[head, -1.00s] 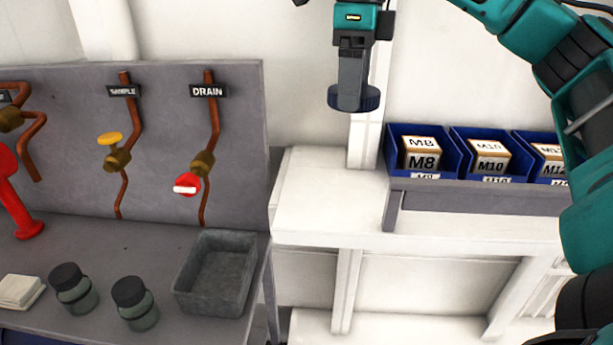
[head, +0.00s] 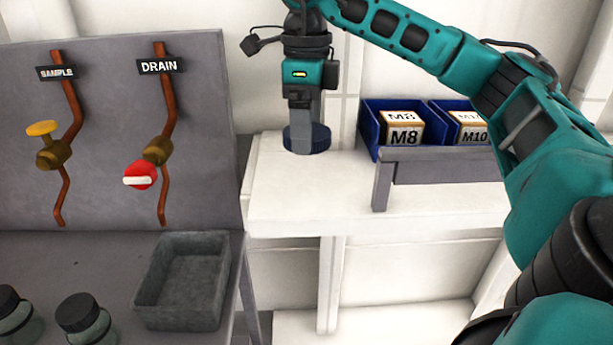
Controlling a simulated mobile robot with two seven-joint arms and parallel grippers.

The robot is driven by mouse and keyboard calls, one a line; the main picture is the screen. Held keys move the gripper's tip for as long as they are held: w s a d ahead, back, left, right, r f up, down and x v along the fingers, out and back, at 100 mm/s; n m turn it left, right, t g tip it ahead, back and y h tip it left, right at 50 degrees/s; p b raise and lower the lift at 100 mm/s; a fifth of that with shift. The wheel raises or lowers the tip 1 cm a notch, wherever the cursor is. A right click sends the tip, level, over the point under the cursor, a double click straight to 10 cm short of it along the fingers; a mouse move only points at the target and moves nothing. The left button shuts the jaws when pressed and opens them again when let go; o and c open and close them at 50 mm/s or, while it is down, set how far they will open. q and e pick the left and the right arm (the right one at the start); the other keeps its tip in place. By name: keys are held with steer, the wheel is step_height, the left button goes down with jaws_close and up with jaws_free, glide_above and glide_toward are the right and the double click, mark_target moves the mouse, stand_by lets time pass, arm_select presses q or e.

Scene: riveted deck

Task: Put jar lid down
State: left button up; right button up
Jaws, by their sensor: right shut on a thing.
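My right gripper (head: 303,135) points down and is shut on a dark blue, round jar lid (head: 317,141). The fingers cover the middle of the lid; its ribbed rim shows on both sides. The lid is level, at the back part of a white ledge (head: 310,205). I cannot tell whether it touches the ledge or hangs just above it. My left gripper is not in view.
Blue bins with an M8 box (head: 404,130) and an M10 box (head: 474,129) stand right of the lid on a grey shelf (head: 440,165). To the left are a grey tray (head: 150,318), two dark-capped jars (head: 85,322) and a pipe panel (head: 110,110). The ledge front is clear.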

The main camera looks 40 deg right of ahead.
mark_target(307, 178)
steer(key=shift+f, duration=3.25)
steer(key=shift+b, duration=0.3)
steer(key=shift+f, duration=0.15)
steer(key=o, duration=1)
steer(key=shift+o, duration=0.2)
